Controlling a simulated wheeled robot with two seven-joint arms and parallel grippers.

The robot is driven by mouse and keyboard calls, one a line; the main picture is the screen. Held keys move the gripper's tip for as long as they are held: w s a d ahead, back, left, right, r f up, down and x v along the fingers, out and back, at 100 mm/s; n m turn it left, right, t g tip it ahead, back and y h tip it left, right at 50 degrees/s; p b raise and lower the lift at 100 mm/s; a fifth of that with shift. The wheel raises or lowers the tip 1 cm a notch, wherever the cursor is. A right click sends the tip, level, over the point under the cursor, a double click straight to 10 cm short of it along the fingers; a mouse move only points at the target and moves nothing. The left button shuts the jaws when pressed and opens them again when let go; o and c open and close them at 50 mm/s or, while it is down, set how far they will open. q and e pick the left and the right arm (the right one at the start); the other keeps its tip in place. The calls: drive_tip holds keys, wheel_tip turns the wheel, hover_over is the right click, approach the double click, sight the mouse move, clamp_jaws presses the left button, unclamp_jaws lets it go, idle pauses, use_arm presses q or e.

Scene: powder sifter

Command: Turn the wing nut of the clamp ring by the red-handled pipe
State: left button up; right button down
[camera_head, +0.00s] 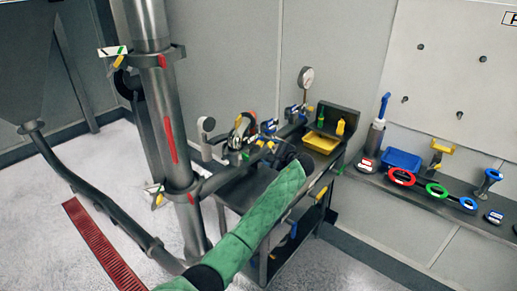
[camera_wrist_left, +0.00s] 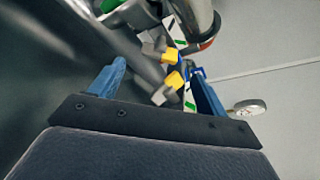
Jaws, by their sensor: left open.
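A grey upright pipe (camera_head: 152,110) with a long red strip stands at the left in the head view. An upper clamp ring (camera_head: 150,60) with a yellow wing nut (camera_head: 118,62) and a lower clamp ring (camera_head: 180,192) with a yellow wing nut (camera_head: 158,200) are around it. My left arm reaches over the cart, and its gripper (camera_head: 256,142) is partly lost among the cart's fittings. In the left wrist view the blue fingers are apart, with yellow pieces (camera_wrist_left: 173,80) beyond and between them. I cannot tell whether they touch. My right gripper is not in view.
A dark cart (camera_head: 258,192) carries a yellow tray (camera_head: 320,142) and a gauge (camera_head: 306,76). A wall shelf (camera_head: 420,192) at the right holds a blue tray (camera_head: 401,160) and coloured rings. A slanted pipe (camera_head: 90,193) crosses the left floor. The floor at lower right is clear.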

sight(259, 147)
use_arm(q)
drive_tip(key=p+x, duration=0.2)
drive_tip(key=x, duration=0.3)
drive_tip(key=shift+w+a+r+p, duration=0.1)
drive_tip(key=shift+r+p, duration=0.05)
drive_tip(key=shift+p, duration=0.25)
drive_tip(key=shift+p+x, duration=0.3)
drive_tip(key=shift+x, duration=0.6)
drive_tip(key=shift+w+a+f, duration=0.2)
drive_tip(key=shift+w+f, duration=0.05)
drive_tip(key=shift+w, duration=0.05)
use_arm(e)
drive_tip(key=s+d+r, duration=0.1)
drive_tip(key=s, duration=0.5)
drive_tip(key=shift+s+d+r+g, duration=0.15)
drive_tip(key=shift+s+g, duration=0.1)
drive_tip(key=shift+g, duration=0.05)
use_arm(q)
drive_tip(key=c, duration=1)
